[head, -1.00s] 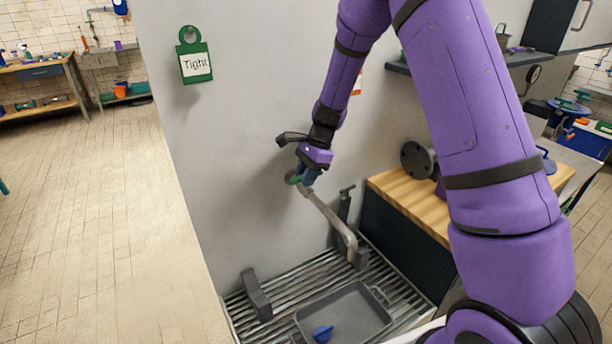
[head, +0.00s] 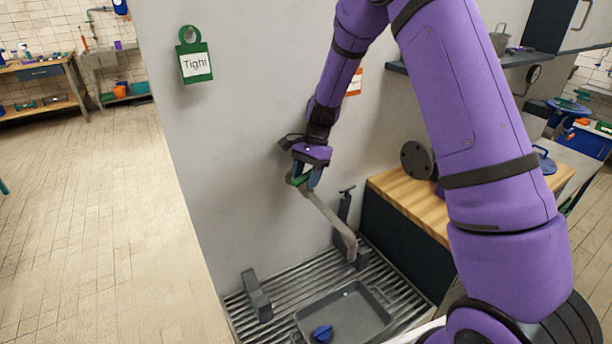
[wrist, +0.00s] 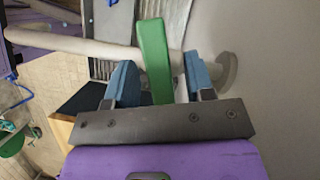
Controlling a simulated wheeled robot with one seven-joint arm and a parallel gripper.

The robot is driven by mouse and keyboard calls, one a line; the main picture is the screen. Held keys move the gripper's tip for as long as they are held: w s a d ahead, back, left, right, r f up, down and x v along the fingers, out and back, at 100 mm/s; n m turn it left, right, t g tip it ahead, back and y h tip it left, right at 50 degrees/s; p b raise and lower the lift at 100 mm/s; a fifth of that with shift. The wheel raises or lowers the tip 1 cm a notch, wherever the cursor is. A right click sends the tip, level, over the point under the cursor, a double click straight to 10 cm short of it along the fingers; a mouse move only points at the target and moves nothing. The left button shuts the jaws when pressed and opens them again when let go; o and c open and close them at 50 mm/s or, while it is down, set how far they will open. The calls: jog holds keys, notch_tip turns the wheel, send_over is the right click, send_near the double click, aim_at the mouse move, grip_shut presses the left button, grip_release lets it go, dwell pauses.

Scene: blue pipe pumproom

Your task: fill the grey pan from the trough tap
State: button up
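The grey pan (head: 358,312) sits on the slatted trough (head: 290,297), with a small blue object (head: 322,333) in its near left part. A small pale speck shows in the pan below the tap mouth. The tap (head: 330,213) comes from the wall, and its spout bends down towards the pan's far side. My gripper (head: 305,180) is at the tap's wall end, around its green lever, which also shows in the wrist view (wrist: 153,58). The blue fingers (wrist: 163,80) stand on either side of the lever, with a clear gap on the right. I cannot tell whether the left finger touches it.
A dark grey block (head: 256,295) stands on the trough's left side. A dark upright fitting (head: 345,208) stands behind the spout. A wooden counter (head: 410,205) with a grey flange (head: 416,160) is to the right. A green "Tight" tag (head: 195,62) hangs on the wall.

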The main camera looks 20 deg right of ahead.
aim_at(306, 175)
jog(key=shift+r, duration=0.1)
jog(key=v, duration=1)
jog(key=shift+w+d+r, duration=0.1)
jog(key=shift+d+r, duration=0.1)
jog(key=shift+r, duration=0.05)
jog(key=shift+a+f, duration=0.1)
jog(key=shift+a, duration=0.05)
dwell(1.1)
jog(key=shift+s+a+f+h, duration=0.1)
jog(key=shift+s+a+h, duration=0.15)
jog(key=shift+a+h, duration=0.15)
jog(key=shift+s+a+f+t+h, duration=0.1)
jog(key=shift+s+a+t+h, duration=0.25)
jog(key=shift+a+h, duration=0.25)
jog(key=shift+t+h, duration=0.75)
jog(key=shift+h, duration=0.15)
jog(key=f, duration=0.6)
jog(key=s+a+f, duration=0.1)
jog(key=f, duration=0.3)
jog(key=shift+a, duration=0.1)
jog(key=shift+r, duration=0.1)
